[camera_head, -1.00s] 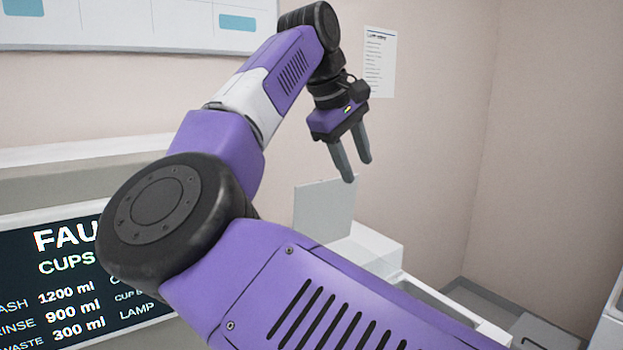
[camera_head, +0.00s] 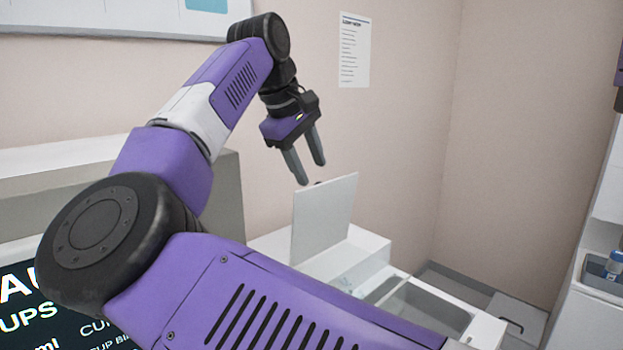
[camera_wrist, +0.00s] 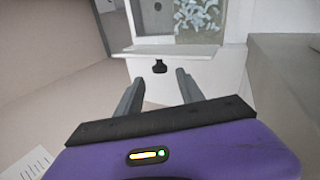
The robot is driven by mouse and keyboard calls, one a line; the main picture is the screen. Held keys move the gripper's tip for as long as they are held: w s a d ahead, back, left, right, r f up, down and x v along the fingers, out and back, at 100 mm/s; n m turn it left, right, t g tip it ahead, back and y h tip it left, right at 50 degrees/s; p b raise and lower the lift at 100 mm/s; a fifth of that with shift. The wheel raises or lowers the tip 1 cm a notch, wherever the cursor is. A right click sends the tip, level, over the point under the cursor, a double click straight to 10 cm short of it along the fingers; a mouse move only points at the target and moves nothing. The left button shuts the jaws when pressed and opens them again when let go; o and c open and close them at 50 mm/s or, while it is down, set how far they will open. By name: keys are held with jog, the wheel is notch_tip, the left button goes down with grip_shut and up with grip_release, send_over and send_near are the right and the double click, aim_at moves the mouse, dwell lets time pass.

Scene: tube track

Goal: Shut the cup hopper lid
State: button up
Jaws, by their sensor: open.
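The hopper lid (camera_head: 322,218) is a thin pale panel standing upright at the white cup hopper (camera_head: 365,258). In the wrist view the lid (camera_wrist: 190,51) shows nearly edge-on, with a small black knob (camera_wrist: 160,66) on the side facing my gripper. My gripper (camera_head: 311,172) is open and empty, pointing down just above and behind the lid's top edge. In the wrist view its fingers (camera_wrist: 158,78) sit either side of the knob's line, apparently short of it. Whether anything touches is unclear. Clear pieces, probably cups (camera_wrist: 197,18), lie in a compartment beyond the lid.
A recessed tray with a clear cover (camera_head: 425,308) lies in front right of the hopper. A wall with a paper notice (camera_head: 354,50) stands behind. A dark display panel (camera_head: 45,310) is at lower left. A shelf with a bottle (camera_head: 614,264) stands at far right.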

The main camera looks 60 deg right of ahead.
send_over(320, 216)
jog(key=w+d, duration=0.2)
jog(key=shift+a+f+p, duration=0.15)
jog(key=shift+f+p, duration=0.05)
jog(key=shift+f, duration=0.85)
jog(key=shift+a+f+p, duration=0.1)
jog(key=shift+f+p, duration=0.05)
jog(key=shift+f, duration=0.9)
grip_shut()
